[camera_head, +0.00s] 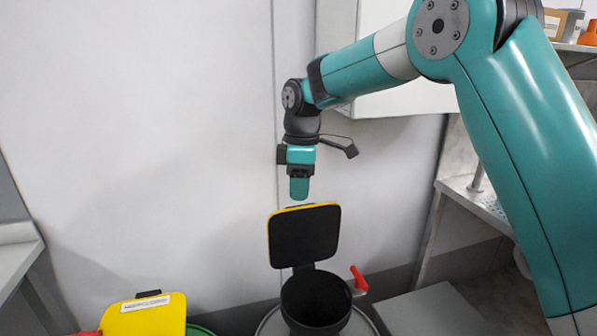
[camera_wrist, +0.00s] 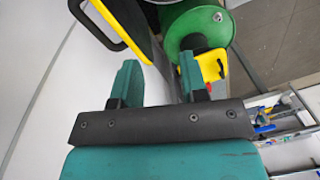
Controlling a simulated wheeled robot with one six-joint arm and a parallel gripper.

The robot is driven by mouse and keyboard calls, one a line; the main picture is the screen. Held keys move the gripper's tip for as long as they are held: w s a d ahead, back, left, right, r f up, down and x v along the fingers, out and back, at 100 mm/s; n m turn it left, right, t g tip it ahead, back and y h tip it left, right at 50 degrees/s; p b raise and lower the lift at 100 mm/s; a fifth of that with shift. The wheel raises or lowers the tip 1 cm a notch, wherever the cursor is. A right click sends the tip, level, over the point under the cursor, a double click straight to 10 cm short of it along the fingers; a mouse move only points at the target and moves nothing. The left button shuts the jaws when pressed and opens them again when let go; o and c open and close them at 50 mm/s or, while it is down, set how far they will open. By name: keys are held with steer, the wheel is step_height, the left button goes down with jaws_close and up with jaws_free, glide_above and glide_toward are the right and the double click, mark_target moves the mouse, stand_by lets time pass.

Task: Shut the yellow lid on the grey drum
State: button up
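The yellow lid (camera_head: 304,236) of the grey drum stands raised, close to upright, its black inner side facing the head camera and its yellow edge showing. Below it is a black funnel (camera_head: 316,300), open at the top, on the grey drum (camera_head: 358,324), which is cut off by the lower edge. My gripper (camera_head: 299,188) points down just above the lid's top edge in the picture; I cannot tell its depth from the lid. In the wrist view my gripper (camera_wrist: 160,78) is open, with nothing between its fingers. A yellow-and-black lid with a black handle (camera_wrist: 108,25) shows close by there.
A second yellow lid (camera_head: 145,316) with a white label lies at lower left over a green drum (camera_head: 198,330). The green drum (camera_wrist: 197,28) also shows in the wrist view. A red lever (camera_head: 358,279) stands right of the funnel. A white cabinet (camera_head: 405,100) hangs behind my arm.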

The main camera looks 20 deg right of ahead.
steer(key=w+d+n+p, duration=0.25)
steer(key=w+p, duration=0.25)
steer(key=w, duration=0.4)
steer(key=p, duration=0.2)
glide_toward(302, 231)
steer(key=shift+n+g+h, duration=0.4)
steer(key=shift+n, duration=0.05)
steer(key=w+f, duration=0.4)
steer(key=shift+a, duration=0.1)
jaws_close()
